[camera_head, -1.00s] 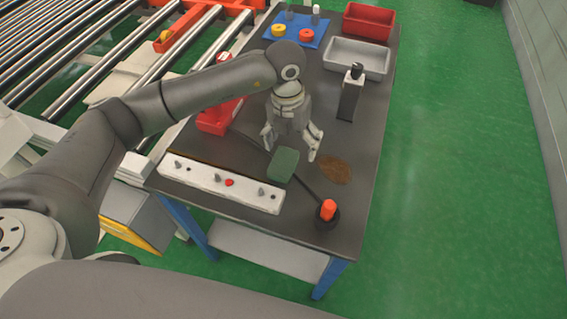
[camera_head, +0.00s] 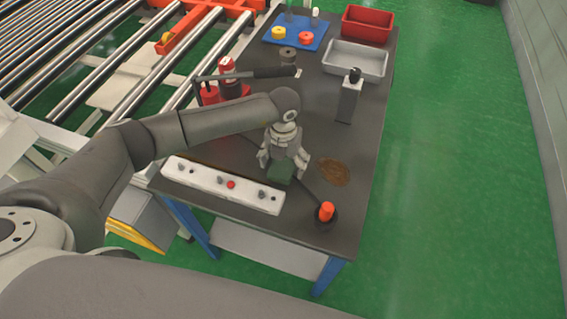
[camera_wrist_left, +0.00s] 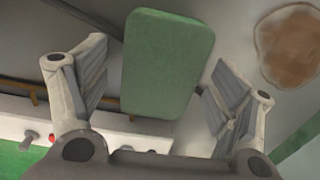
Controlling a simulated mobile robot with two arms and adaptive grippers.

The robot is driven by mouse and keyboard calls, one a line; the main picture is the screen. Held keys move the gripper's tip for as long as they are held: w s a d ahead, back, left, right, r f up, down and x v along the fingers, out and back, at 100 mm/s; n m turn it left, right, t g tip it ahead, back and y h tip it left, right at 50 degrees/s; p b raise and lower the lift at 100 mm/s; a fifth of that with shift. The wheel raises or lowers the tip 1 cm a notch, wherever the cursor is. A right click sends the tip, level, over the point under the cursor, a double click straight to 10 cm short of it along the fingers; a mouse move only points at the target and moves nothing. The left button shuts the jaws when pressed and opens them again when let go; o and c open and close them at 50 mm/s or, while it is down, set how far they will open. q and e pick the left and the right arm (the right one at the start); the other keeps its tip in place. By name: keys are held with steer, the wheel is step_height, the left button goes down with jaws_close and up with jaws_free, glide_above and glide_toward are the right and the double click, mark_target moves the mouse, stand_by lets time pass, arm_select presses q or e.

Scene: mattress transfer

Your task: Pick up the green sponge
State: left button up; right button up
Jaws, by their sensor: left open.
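The green sponge (camera_head: 279,174) lies on the dark table (camera_head: 345,205), partly hidden by my left gripper in the head view. My left gripper (camera_head: 282,172) is open and points down over the sponge. In the left wrist view the sponge (camera_wrist_left: 166,62) sits between the two spread fingers of the gripper (camera_wrist_left: 155,105), with a gap on each side. No grip on it shows. My right gripper is in no view.
A white panel with knobs (camera_head: 222,185) is just left of the sponge. A grey tray (camera_head: 356,60), red bin (camera_head: 368,23) and blue board (camera_head: 295,31) stand farther back.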

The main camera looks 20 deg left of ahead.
arm_select(q)
steer(key=shift+f, duration=0.3)
steer(key=c, duration=0.8)
steer(key=shift+o, duration=0.2)
steer(key=shift+r, duration=0.15)
steer(key=shift+r+b, duration=0.45)
steer(key=shift+r, duration=0.05)
steer(key=shift+w+r+b, duration=0.1)
steer(key=shift+r+b, duration=0.35)
steer(key=shift+r, duration=0.25)
steer(key=s+r, duration=0.1)
steer(key=r, duration=0.1)
steer(key=s+d+r+b, duration=0.1)
steer(key=s+r, duration=0.1)
steer(key=s+d+r, duration=0.1)
steer(key=r, duration=0.1)
steer(key=shift+s+r, duration=0.1)
steer(key=shift+s, duration=0.2)
steer(key=s+d+r+b, duration=0.2)
steer(key=s+d+r, duration=0.1)
steer(key=s, duration=0.5)
steer(key=shift+s+d+r, duration=0.2)
steer(key=shift+d+r, duration=0.15)
steer(key=shift+r, duration=0.25)
